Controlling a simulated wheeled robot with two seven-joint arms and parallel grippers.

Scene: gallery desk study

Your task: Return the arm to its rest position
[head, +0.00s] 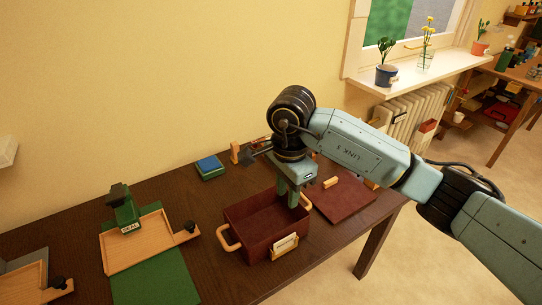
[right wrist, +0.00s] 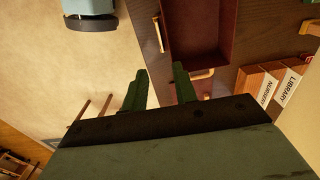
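My right arm (head: 362,150) comes in from the right and reaches over the desk, bent at its black elbow joint. My right gripper (head: 299,203) points down by the right end of a dark red box (head: 238,219). In the right wrist view its two green fingers (right wrist: 161,72) stand apart with nothing between them, so it is open and empty. The open box shows there too (right wrist: 236,48), beyond the fingertips. I cannot tell whether the gripper touches the box. My left gripper is not in view.
A dark red lid (head: 345,201) with a wooden handle lies right of the box. A wooden tray (head: 151,246) with a green seal stamp (head: 125,213), a green mat (head: 157,280) and a blue-topped block (head: 209,166) are left. Labelled wooden holders (right wrist: 283,88) stand near the box. The wall is behind.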

